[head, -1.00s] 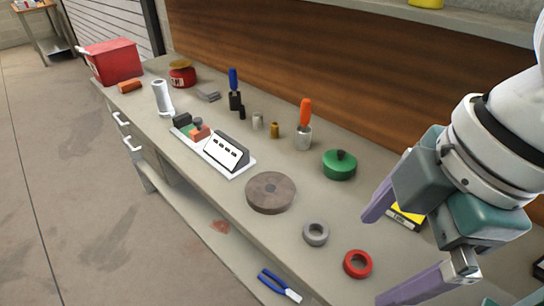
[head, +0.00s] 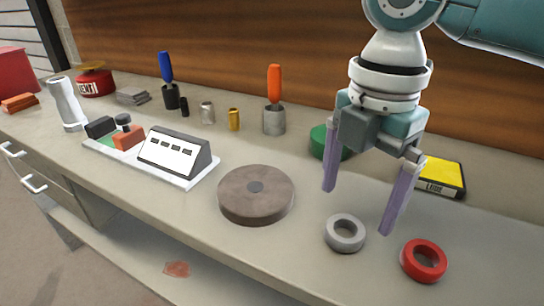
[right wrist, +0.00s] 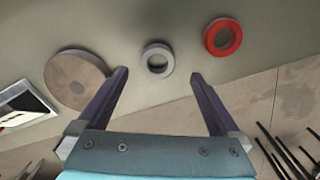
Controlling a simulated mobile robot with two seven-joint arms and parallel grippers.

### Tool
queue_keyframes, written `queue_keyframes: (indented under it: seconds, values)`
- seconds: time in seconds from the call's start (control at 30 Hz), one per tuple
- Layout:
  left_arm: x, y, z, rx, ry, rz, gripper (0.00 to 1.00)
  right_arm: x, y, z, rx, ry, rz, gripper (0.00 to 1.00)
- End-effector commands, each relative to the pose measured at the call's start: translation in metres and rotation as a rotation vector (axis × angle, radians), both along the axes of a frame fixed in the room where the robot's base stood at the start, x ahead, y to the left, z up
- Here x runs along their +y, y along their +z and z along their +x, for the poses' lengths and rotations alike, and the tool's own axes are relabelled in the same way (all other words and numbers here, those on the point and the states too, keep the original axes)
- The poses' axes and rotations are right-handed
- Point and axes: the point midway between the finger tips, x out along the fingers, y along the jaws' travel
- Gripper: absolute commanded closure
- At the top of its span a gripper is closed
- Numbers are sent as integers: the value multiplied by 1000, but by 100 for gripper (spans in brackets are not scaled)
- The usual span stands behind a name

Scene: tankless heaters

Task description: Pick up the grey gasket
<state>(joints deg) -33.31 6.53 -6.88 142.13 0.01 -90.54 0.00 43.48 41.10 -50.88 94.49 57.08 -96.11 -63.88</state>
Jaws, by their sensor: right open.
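The grey gasket (head: 345,234) is a small ring lying flat on the workbench, between a brown disc and a red ring. My right gripper (head: 358,211) is open and empty above the bench, with its purple fingers pointing down over the area just behind the grey gasket. In the right wrist view the grey gasket (right wrist: 146,58) lies beyond the fingertips, roughly in line with the gap between the open fingers (right wrist: 160,76). The gripper does not touch it. My left gripper is not in view.
A red ring (head: 437,261) lies close to the right of the gasket, and a thick brown disc (head: 230,200) to its left. A green round object (head: 318,140) is partly behind the fingers. A yellow-topped box (head: 442,173) stands behind. The bench's front edge is near the gasket.

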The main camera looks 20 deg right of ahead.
Motion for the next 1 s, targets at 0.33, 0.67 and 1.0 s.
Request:
queue_keyframes:
  seconds: [0.33,0.67,1.0]
  values:
    - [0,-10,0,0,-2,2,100,2,-49,1,3,-1,-2,0]
    - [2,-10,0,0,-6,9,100,2,-52,1,0,0,-1,7]
    - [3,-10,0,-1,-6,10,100,2,-51,1,0,0,-1,45]
